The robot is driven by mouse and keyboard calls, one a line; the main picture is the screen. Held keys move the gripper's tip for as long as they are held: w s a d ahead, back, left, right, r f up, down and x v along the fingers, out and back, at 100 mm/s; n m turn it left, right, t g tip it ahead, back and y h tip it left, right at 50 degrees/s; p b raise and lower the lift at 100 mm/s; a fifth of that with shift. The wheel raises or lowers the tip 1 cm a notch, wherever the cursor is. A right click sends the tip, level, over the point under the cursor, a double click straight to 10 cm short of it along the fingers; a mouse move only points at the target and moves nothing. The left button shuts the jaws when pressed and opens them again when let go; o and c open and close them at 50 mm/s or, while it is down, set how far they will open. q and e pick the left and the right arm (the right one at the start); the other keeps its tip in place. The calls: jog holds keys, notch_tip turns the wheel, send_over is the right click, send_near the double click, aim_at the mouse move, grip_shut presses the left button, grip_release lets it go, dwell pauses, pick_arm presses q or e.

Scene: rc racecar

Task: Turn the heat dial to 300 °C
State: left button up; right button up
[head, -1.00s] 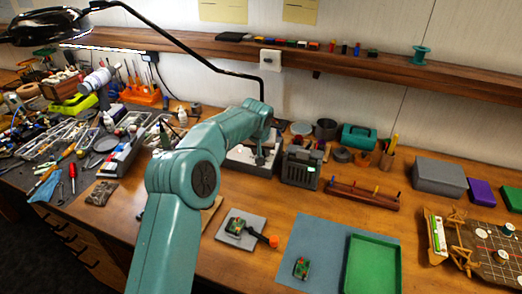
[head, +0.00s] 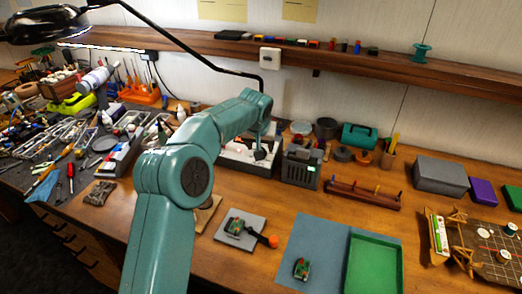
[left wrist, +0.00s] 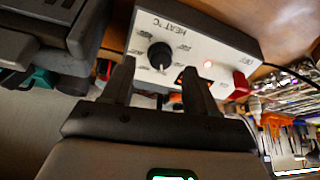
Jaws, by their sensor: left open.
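The heat unit is a pale box (left wrist: 218,52) with "HEAT °C" printed on its face; it also shows in the head view (head: 234,160), partly behind my left arm. Its round black heat dial (left wrist: 160,55) is ringed by scale marks too small and blurred to read, so I cannot tell its setting.
A wooden rack (head: 363,195), a grey pad with a small circuit board (head: 252,222) and a green tray (head: 374,268) lie on the bench. Tools crowd the left side.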

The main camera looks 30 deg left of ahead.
pick_arm(q)
jog(key=v, duration=1.3)
jog(key=shift+b, duration=0.35)
jog(key=shift+s+d, duration=0.15)
jog(key=shift+s, duration=0.05)
